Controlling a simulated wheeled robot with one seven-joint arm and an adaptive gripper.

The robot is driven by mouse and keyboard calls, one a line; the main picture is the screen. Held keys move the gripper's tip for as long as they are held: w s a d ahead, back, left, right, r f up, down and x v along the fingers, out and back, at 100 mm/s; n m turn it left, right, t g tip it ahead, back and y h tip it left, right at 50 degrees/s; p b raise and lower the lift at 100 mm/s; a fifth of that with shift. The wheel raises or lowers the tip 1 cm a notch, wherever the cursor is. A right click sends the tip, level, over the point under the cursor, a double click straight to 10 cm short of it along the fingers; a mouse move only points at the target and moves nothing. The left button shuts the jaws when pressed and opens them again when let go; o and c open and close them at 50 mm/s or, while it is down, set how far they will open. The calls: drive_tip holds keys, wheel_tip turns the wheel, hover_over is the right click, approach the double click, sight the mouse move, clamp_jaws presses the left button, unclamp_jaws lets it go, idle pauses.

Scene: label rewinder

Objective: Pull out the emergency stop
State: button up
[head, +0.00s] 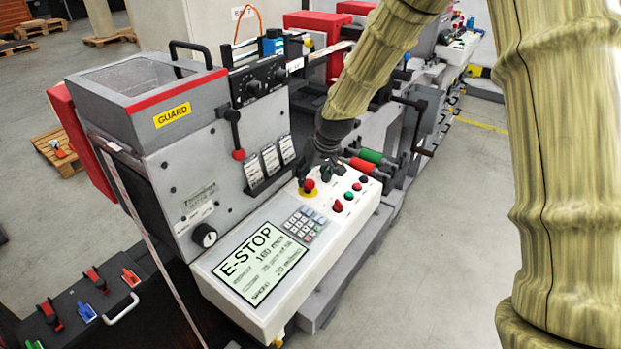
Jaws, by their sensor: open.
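The emergency stop (309,185) is a red mushroom button on a yellow ring, on the white control panel (262,300) of the rewinder. The panel's display (262,258) reads "E-STOP". My gripper (305,181) is dark and points down at the button from above, at the end of my arm. Its jaws are open, with fingertips close to the button's far side. I cannot tell whether they touch it.
A keypad (304,223), a dark knob and several red and green buttons (349,195) sit near the emergency stop. The grey machine body with a guard box (150,95) and a red-tipped lever (238,154) rises behind. Floor at the right is clear.

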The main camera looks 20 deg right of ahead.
sight(310, 183)
drive_tip(key=shift+p+x, duration=0.35)
drive_tip(key=shift+x, duration=1.45)
